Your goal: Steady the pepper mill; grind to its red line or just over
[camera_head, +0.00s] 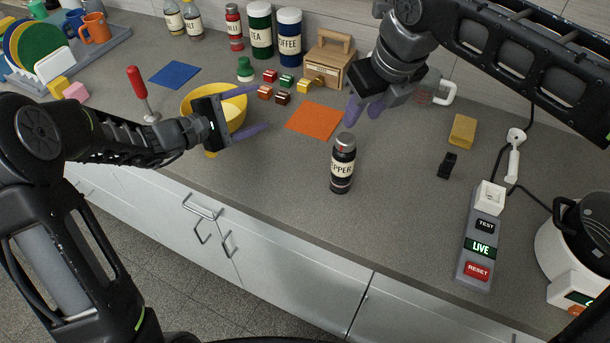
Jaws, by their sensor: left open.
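The pepper mill (342,178) stands upright on the grey counter in the middle of the camera_head view. It is dark with a pale PEPPER label and a lighter, reddish-grey top. I cannot make out a red line on it. My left gripper (262,107) is open and empty, up and left of the mill, over the yellow bowl in the picture. My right gripper (363,118) is just above and right of the mill's top in the picture, pointing down. Its purple fingers show a gap with nothing between them. Neither gripper appears to touch the mill.
An orange cloth (313,120) lies behind the mill. The yellow bowl (195,104) and several small colored blocks are behind left. A power strip (478,245) and a cooker (570,250) are at right. The counter around the mill is clear; its front edge is close.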

